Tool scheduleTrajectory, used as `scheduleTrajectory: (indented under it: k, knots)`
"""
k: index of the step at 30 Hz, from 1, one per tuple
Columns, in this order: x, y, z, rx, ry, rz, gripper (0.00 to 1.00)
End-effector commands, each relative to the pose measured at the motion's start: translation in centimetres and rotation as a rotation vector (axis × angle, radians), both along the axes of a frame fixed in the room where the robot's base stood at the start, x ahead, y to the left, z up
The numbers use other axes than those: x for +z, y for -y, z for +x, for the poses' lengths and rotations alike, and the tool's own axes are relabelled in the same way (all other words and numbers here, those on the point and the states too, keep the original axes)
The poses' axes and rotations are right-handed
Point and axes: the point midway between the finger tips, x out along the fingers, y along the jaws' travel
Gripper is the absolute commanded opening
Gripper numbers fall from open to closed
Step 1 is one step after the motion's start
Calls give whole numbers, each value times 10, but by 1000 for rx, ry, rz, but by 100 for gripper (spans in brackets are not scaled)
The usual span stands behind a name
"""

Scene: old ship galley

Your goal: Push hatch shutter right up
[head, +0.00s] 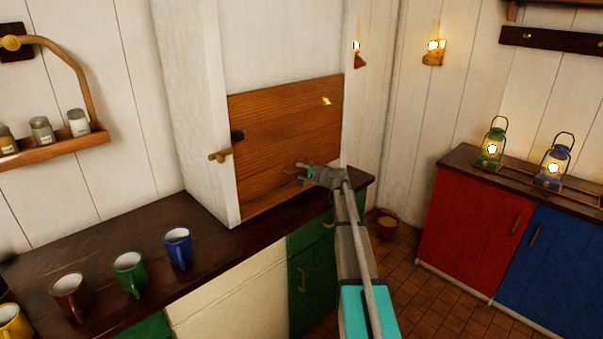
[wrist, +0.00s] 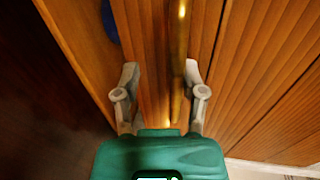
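The hatch shutter (head: 285,125) is a brown wooden panel in the white wall box above the counter. It fills the opening down to near the sill. My gripper (head: 305,171) is in front of its lower part, towards the right. In the wrist view, the grooved wood of the shutter (wrist: 265,70) lies close ahead. A brass bar (wrist: 178,60) runs between my spread fingers (wrist: 162,90), nearer the right one. The fingers are open, and I cannot tell whether either touches the bar. My gripper partly hides the bar in the head view.
A brass latch (head: 220,155) sticks out at the frame's left. The dark counter (head: 215,232) carries several mugs, the blue one (head: 178,248) nearest the hatch. Red (head: 470,225) and blue cupboards with lanterns stand right. A bucket (head: 387,225) is on the tiled floor.

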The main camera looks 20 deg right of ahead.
Motion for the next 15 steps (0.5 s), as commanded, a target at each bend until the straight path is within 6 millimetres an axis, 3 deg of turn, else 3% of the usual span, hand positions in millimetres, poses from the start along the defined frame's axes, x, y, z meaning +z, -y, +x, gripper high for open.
scheduleTrajectory:
  k: [1,15]
  knots:
    - [-8,0,0,0,-1,-1,51]
    - [10,21,-60,-2,0,0,51]
